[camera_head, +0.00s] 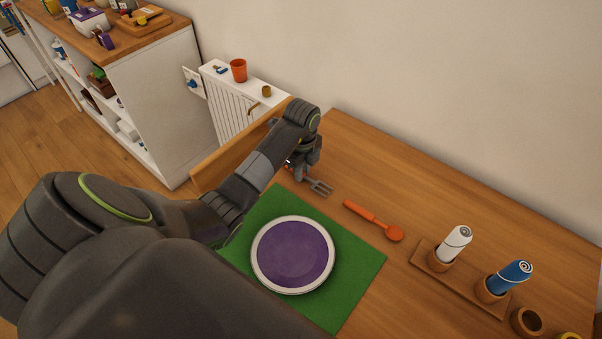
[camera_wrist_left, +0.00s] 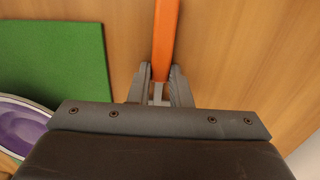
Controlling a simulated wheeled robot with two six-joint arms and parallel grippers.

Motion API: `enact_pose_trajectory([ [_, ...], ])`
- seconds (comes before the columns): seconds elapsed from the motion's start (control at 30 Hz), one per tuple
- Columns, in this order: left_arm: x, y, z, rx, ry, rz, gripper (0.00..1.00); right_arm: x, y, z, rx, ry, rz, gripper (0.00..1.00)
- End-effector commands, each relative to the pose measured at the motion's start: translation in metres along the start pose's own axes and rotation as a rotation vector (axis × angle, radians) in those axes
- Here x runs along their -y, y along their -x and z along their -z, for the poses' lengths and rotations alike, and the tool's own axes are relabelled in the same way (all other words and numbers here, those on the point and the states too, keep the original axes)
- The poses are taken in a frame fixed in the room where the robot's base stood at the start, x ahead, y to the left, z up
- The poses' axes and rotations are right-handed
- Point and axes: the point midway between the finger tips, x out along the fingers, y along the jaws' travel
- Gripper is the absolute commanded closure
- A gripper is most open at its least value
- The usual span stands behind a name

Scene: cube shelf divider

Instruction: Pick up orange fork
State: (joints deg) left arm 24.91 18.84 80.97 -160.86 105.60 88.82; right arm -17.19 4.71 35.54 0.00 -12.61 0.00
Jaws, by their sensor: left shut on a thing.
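The orange fork (camera_head: 319,187) has grey metal tines that point to the right in the head view, beyond the green mat. Most of its handle is hidden there by my left gripper (camera_head: 299,172). In the left wrist view the orange handle (camera_wrist_left: 166,38) runs up and away from between the fingers of my left gripper (camera_wrist_left: 157,86), which is shut on it. I cannot tell whether the fork touches the table or is slightly above it. My right gripper is not in view.
A purple plate with a white rim (camera_head: 331,259) sits on the green mat (camera_head: 361,262). An orange spoon (camera_head: 371,218) lies right of the fork. A wooden holder (camera_head: 463,281) with a white bottle (camera_head: 456,240) and a blue bottle (camera_head: 512,277) stands farther right. A wall borders the table.

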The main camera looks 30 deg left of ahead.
Motion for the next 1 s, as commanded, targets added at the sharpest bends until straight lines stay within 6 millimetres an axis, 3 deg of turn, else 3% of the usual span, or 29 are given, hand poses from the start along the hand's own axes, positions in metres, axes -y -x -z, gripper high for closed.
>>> enact_pose_trajectory([
  [0.33,0.001,0.009,-0.001,0.001,0.000,0.003,1.00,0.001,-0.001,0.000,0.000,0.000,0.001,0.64],
  [0.57,0.002,0.056,-0.001,0.004,-0.002,0.007,1.00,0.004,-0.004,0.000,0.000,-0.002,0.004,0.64],
  [0.6,0.001,0.069,-0.001,0.001,-0.001,0.003,1.00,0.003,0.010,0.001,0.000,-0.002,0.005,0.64],
  [0.7,0.001,0.085,-0.001,0.001,0.000,0.002,1.00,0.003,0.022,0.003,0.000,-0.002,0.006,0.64],
  [1.0,0.000,0.101,0.000,0.000,0.000,0.000,1.00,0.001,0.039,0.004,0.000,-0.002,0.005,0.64],
])
